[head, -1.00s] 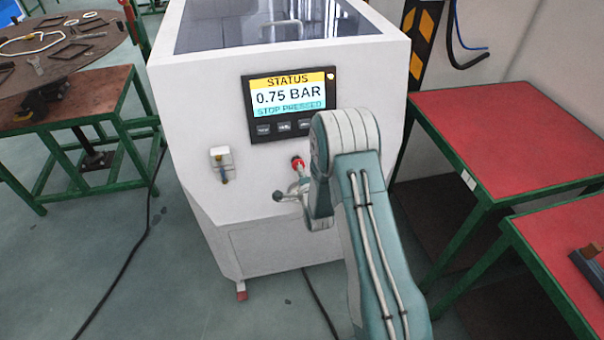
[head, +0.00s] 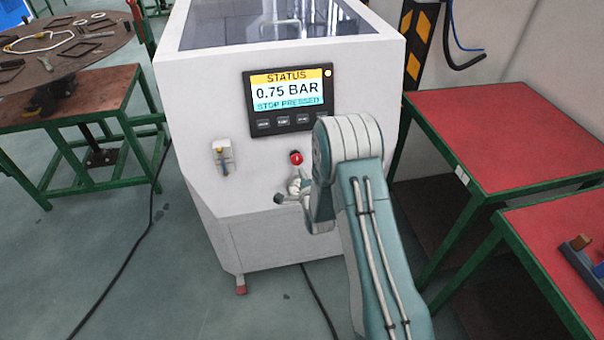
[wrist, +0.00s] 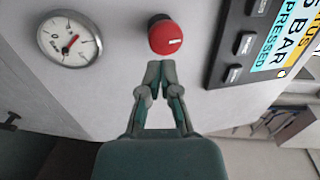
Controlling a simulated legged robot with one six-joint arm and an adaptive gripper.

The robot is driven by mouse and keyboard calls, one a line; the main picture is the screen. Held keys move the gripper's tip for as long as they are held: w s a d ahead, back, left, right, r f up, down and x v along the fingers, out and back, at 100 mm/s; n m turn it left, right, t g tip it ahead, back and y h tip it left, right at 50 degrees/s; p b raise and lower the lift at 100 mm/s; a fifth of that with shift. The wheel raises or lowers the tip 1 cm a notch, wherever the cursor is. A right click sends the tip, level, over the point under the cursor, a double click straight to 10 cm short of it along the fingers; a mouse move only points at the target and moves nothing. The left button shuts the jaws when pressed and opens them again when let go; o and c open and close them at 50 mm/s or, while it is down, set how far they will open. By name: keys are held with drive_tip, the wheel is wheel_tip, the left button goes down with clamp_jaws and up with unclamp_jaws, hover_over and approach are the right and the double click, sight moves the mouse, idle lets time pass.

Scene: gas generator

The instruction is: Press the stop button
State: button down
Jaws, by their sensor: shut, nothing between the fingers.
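The red stop button (head: 297,158) is on the front face of the white generator cabinet (head: 270,240), below the display. It also shows large and round in the wrist view (wrist: 165,36). The display (head: 289,98) reads "STATUS 0.75 BAR STOP PRESSED". My gripper (wrist: 159,66) has its fingertips together and holds nothing. In the wrist view its tips are just below the button's edge; I cannot tell whether they touch it. In the head view my arm partly hides the gripper, which lies below the button.
A round gauge (wrist: 69,39) is beside the button in the wrist view. A small valve fitting (head: 223,157) is on the cabinet's left. Red-topped tables (head: 510,135) stand at the right, and a green-framed table (head: 75,105) at the left.

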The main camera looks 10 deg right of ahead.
drive_tip(key=s+r, duration=0.1)
drive_tip(key=s, duration=0.8)
drive_tip(key=shift+d, duration=0.1)
drive_tip(key=s+r+n+g, duration=0.3)
drive_tip(key=r+n, duration=0.1)
drive_tip(key=r, duration=0.5)
drive_tip(key=s+r+n+g, duration=0.2)
drive_tip(key=r+n, duration=0.3)
drive_tip(key=r, duration=0.5)
drive_tip(key=s+r+n+g, duration=0.3)
drive_tip(key=s+r+n, duration=0.1)
drive_tip(key=s, duration=0.8)
drive_tip(key=s+r+n+g, duration=0.3)
drive_tip(key=s+r+n, duration=0.1)
drive_tip(key=s, duration=0.8)
drive_tip(key=shift+s+r+n+h, duration=0.3)
drive_tip(key=shift+s+r, duration=0.05)
drive_tip(key=shift+r, duration=0.05)
